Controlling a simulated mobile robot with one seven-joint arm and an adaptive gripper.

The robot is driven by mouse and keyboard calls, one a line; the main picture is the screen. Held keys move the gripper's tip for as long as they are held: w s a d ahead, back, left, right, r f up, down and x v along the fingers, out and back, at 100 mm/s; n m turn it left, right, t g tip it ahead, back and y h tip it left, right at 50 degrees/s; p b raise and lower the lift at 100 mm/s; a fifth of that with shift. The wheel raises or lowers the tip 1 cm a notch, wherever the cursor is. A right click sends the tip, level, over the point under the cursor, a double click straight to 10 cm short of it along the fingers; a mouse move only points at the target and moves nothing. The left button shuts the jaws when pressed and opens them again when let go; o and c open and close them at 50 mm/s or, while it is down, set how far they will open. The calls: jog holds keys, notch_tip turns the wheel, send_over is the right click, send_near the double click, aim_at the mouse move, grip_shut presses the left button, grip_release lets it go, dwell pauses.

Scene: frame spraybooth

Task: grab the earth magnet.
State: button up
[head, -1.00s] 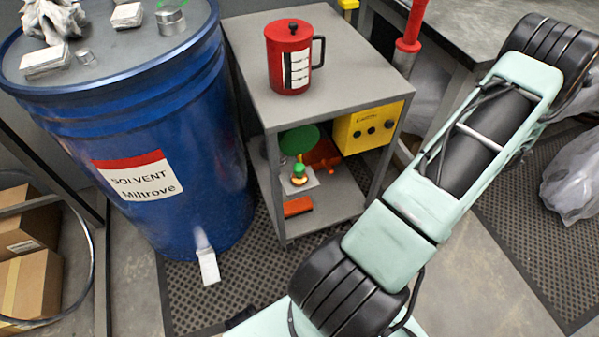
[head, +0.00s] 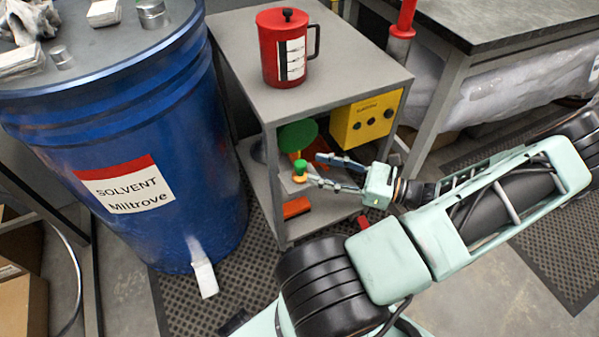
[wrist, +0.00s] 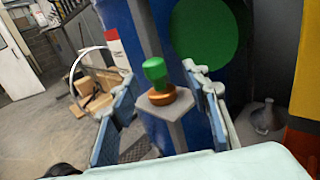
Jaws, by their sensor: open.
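The earth magnet, with a green knob on an orange-copper round base (head: 300,170), sits on a small grey block on the lower shelf of the grey cart. In the wrist view the earth magnet (wrist: 155,72) stands upright near the middle, just beyond and between the fingertips. My gripper (head: 318,170) is open at the cart's open side, its fingers pointing left toward the magnet. In the wrist view my gripper (wrist: 157,92) has one blue-grey finger on each side, with nothing held. I cannot tell whether a finger touches the magnet.
The grey cart (head: 350,82) carries a red press pot (head: 268,65) on top. A green disc (head: 298,135) stands behind the magnet, a yellow box (head: 362,118) hangs to its right, and an orange item (head: 296,207) lies below. A blue solvent drum (head: 120,120) stands left.

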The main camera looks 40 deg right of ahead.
aim_at(300, 166)
jog(key=x, duration=0.3)
jog(key=b+x, duration=0.1)
jog(key=x, duration=0.1)
jog(key=shift+w+a+f, duration=0.1)
jog(key=shift+a, duration=0.45)
jog(key=shift+c, duration=0.4)
grip_shut()
